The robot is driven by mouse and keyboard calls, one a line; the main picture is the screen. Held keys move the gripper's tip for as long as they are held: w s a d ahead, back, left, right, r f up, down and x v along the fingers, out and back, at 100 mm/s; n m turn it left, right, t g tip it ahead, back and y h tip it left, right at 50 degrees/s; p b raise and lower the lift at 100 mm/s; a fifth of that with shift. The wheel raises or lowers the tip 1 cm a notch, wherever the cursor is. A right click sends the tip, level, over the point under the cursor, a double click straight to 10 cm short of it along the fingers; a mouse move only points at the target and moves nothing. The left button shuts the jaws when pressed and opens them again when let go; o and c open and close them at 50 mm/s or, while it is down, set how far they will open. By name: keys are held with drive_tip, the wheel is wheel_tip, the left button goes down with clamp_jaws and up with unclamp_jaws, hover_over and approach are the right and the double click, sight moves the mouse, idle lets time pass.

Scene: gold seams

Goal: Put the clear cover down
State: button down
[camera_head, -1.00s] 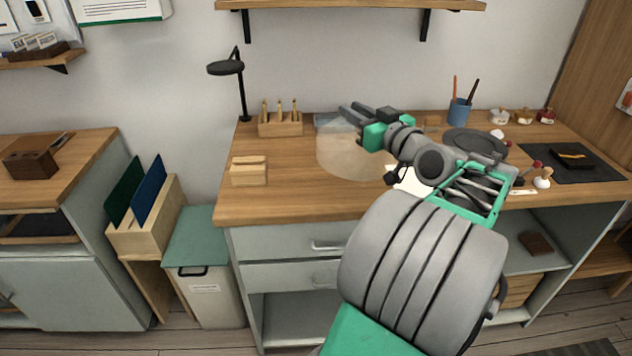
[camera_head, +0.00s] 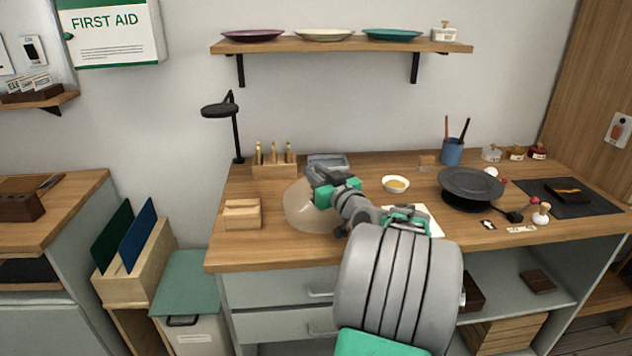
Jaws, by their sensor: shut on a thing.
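The clear cover (camera_head: 303,208) is a see-through dome over the left half of the workbench, between the wooden tool rack and the wooden box. My gripper (camera_head: 325,180) is shut on the cover at its top right. The fingertips and the grasped part are largely hidden by the gripper body. The lower rim of the cover appears close to the wooden top; I cannot tell whether it touches.
The bench's (camera_head: 265,243) front left strip is clear.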

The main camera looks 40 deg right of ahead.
wheel_tip(320, 180, down, 2)
drive_tip(key=shift+s+f, duration=0.1)
drive_tip(key=shift+f, duration=0.15)
drive_tip(key=c, duration=1.3)
unclamp_jaws()
drive_tip(key=shift+o, duration=0.2)
drive_tip(key=shift+r, duration=0.3)
drive_tip(key=b+v, duration=0.1)
drive_tip(key=v, duration=1)
drive_tip(key=shift+s+d+f, duration=0.1)
drive_tip(key=shift+f, duration=0.05)
drive_tip(key=shift+s, duration=0.4)
